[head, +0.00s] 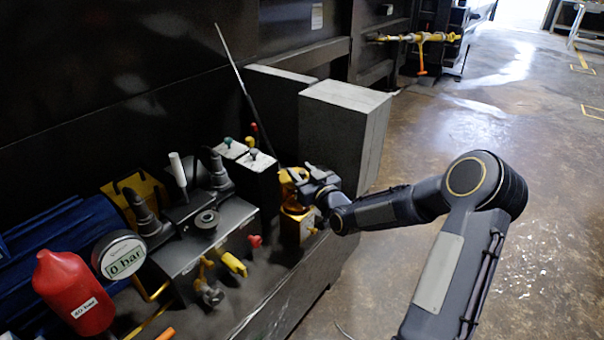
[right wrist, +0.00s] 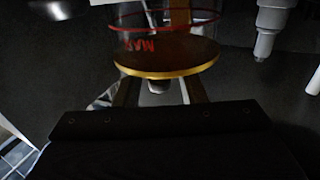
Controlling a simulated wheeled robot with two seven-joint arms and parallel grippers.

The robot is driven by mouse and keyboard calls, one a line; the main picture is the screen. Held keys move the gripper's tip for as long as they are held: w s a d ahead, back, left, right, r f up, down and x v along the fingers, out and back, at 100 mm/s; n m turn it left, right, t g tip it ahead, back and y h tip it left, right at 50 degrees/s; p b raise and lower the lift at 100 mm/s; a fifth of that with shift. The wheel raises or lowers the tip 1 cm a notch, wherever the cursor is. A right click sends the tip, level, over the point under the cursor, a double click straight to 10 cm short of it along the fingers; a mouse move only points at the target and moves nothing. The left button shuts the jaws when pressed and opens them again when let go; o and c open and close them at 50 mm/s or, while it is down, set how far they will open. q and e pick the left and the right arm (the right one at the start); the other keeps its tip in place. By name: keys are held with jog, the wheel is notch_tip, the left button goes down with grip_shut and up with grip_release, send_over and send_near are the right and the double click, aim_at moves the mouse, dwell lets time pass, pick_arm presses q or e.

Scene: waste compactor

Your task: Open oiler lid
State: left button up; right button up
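The oiler shows in the right wrist view as a clear cup (right wrist: 165,45) with amber liquid, a red ring, red "MAX" lettering and a yellow rim. In the head view its yellow body (head: 297,226) stands at the right end of the machine's deck. My right gripper (head: 306,186) is at the oiler's upper part and hides much of it. In the right wrist view, the fingers of this gripper (right wrist: 160,93) stand apart, and their far ends are hidden by the cup. I cannot tell whether they touch the oiler. The lid cannot be made out clearly. My left gripper is not in view.
Grey blocks (head: 345,128) stand behind the oiler. Dark boxes with knobs (head: 257,178), a black tank (head: 205,240), a yellow handle (head: 233,263), a gauge reading 0 bar (head: 120,256) and a red bottle (head: 73,291) lie to the left. The floor at right is clear.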

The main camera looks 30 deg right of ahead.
jog(key=shift+c, duration=0.5)
grip_shut()
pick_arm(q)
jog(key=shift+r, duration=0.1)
pick_arm(e)
jog(key=shift+r, duration=0.1)
